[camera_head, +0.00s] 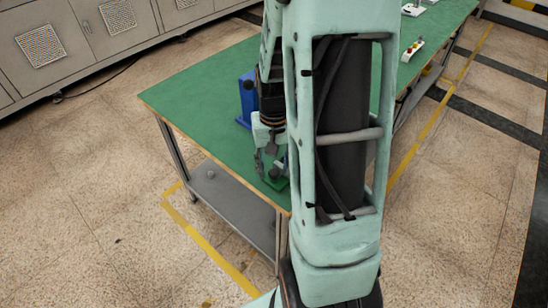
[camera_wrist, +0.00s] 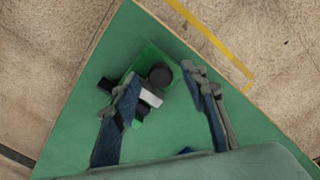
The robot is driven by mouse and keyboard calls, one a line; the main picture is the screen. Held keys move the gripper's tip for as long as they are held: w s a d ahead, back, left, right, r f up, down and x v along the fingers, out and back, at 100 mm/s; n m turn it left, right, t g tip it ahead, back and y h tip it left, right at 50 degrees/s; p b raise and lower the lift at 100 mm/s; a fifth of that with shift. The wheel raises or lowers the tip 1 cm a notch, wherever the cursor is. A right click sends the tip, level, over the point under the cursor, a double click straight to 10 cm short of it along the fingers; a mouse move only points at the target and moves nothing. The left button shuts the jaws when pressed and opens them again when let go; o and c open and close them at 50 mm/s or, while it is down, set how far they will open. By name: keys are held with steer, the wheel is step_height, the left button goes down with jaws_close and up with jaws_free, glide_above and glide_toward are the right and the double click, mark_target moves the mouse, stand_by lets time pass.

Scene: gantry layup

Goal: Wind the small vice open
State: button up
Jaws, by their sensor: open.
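The small vice (camera_wrist: 150,97) stands on a green base near a corner of the green table. In the wrist view it has a light grey block, dark parts at its left and a round black knob (camera_wrist: 160,75) on top. In the head view the vice (camera_head: 277,173) is small and partly hidden by my arm. My gripper (camera_wrist: 162,78) is open above it, with the knob appearing between its fingertips. The left finger overlaps part of the vice; I cannot tell whether it touches. The gripper also shows in the head view (camera_head: 268,160), low over the table.
The green table (camera_head: 190,92) has clear room at its left. A blue upright object (camera_head: 244,102) stands behind my gripper. A control box with a red button (camera_head: 412,50) lies farther back. Grey cabinets (camera_head: 75,35) line the back left.

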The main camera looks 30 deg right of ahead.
mark_target(274, 172)
step_height(274, 172, up, 12)
stand_by(0.4)
steer(key=shift+f, duration=0.15)
